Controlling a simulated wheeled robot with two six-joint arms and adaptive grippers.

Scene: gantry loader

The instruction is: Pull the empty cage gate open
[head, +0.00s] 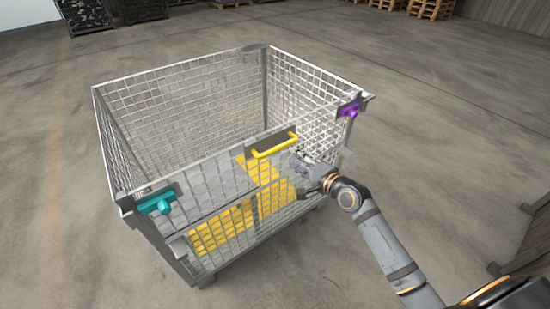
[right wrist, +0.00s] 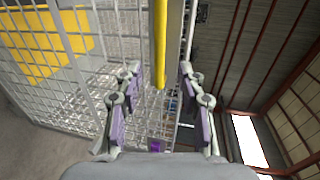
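The wire-mesh cage (head: 185,72) stands on the floor, and its front gate carries a yellow bar handle (head: 274,146) on a dark plate at the top middle. A teal latch (head: 157,203) sits at the gate's left top corner and a purple latch (head: 349,110) at the right. My right gripper (head: 303,175) is in front of the gate, below and right of the handle. In the right wrist view the gripper (right wrist: 160,72) is open, with the yellow handle (right wrist: 160,45) lined up between its fingertips; I cannot tell any contact. My left gripper is out of view.
Yellow and grey surfaces (head: 222,226) show through the lower mesh. Dark crates (head: 87,15) and wooden pallets (head: 430,8) stand far back. A wooden structure (head: 530,245) is at the right edge.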

